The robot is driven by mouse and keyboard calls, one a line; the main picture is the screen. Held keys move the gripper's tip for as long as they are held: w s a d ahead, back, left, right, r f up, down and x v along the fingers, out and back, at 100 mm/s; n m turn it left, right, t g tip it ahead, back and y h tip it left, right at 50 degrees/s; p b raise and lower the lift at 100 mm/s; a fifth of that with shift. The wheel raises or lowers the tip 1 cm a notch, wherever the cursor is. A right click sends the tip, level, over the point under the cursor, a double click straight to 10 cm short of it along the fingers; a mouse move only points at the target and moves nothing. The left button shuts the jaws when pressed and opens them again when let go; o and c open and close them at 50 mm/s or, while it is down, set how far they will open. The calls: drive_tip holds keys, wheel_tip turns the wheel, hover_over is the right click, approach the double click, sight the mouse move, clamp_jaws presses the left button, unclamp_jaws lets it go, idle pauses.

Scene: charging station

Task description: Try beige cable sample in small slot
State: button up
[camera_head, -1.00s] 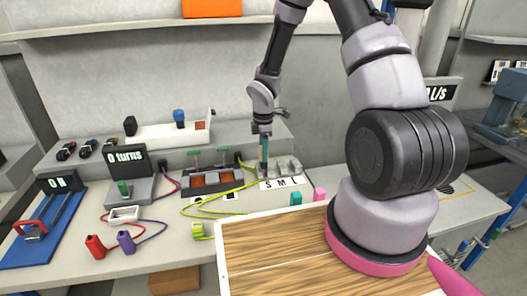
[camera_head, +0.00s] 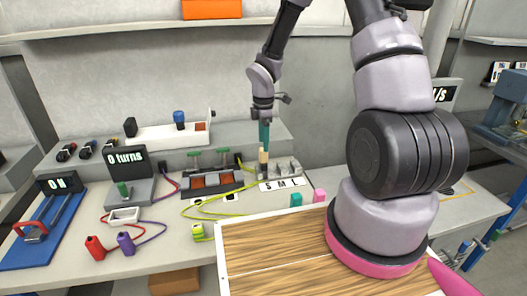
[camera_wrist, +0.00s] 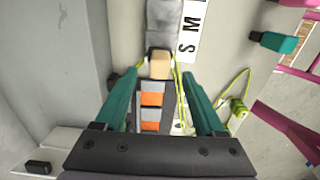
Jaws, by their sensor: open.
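The beige cable sample (camera_head: 263,157) stands upright at the left end of the grey slotted block (camera_head: 280,171), by the S of the S M L label (camera_head: 280,183). In the wrist view, the sample (camera_wrist: 160,65) shows its beige end at the block's near end (camera_wrist: 164,25). How deep it sits is hidden. My gripper (camera_head: 264,144) points down just above the sample, with teal fingers. In the wrist view, my gripper (camera_wrist: 159,78) is open, its fingers apart on either side of the sample and not touching it.
A switch panel with green handles (camera_head: 209,181) and yellow-green cables stands left of the block. Teal (camera_head: 296,199) and pink (camera_head: 319,195) blocks lie in front. A wooden board (camera_head: 275,250) fills the near side. A "0 turns" display (camera_head: 125,159) is at left.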

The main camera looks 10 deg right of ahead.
drive_tip(key=shift+r, duration=2.4)
drive_tip(key=c, duration=0.7)
drive_tip(key=shift+m, duration=0.6)
clamp_jaws()
drive_tip(key=m, duration=0.5)
drive_tip(key=shift+r+m, duration=0.3)
drive_tip(key=shift+f+m, duration=0.15)
drive_tip(key=shift+m, duration=0.15)
drive_tip(key=shift+f, duration=2.85)
